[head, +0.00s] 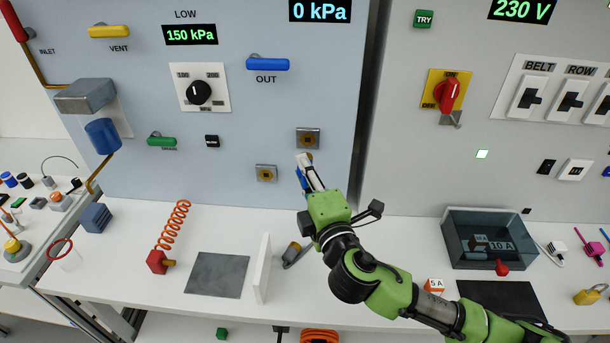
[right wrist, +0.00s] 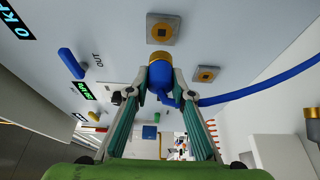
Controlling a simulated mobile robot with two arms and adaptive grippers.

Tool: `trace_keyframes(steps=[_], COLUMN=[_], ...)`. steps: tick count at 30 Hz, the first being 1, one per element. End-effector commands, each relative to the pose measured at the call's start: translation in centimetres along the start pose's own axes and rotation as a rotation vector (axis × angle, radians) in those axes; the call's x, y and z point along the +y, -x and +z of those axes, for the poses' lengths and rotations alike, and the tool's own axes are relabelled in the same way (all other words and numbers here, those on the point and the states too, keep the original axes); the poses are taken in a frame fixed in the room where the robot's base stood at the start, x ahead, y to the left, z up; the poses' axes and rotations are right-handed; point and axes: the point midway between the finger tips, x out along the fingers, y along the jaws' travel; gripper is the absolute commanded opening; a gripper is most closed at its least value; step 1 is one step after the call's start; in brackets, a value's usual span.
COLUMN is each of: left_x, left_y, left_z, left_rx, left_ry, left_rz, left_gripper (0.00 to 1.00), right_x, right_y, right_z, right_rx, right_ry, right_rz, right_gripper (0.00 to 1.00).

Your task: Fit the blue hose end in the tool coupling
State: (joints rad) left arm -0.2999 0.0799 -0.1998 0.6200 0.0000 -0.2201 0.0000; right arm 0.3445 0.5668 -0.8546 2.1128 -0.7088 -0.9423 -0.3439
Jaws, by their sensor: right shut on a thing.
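My right gripper (head: 306,172) is shut on the blue hose end (right wrist: 160,75) near the panel. Its brass tip (right wrist: 158,57) points toward the panel. Two square grey couplings with brass centres sit on the panel. The upper right coupling (head: 308,138) also shows in the right wrist view (right wrist: 163,28); the lower left coupling (head: 266,173) shows there too (right wrist: 206,74). The tip appears just below the upper coupling in the head view and apart from it in the wrist view. The blue hose (right wrist: 260,88) trails off to the right there. Which coupling is the tool coupling is unclear. My left gripper is out of view.
The blue OUT handle (head: 268,64) is above the couplings. Space directly before the couplings looks clear.

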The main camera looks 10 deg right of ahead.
Motion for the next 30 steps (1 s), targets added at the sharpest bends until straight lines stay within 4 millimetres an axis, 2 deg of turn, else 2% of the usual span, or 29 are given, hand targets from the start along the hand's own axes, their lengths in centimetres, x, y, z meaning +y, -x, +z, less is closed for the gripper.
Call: trace_keyframes(steps=[8, 21, 30], left_x=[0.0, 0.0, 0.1], left_y=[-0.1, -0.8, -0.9], left_z=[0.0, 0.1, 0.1], left_rx=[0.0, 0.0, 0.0], left_ry=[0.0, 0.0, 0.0], left_rz=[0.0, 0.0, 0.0], left_gripper=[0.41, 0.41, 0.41], right_x=[0.0, 0.0, 0.0], right_y=[-0.6, -4.2, -5.3], right_z=[0.2, 1.7, 2.2], right_rx=[0.001, 0.0, 0.002], right_ry=[0.001, 0.001, -0.001], right_rz=[0.002, 0.002, 0.001], right_gripper=[0.03, 0.03, 0.03])
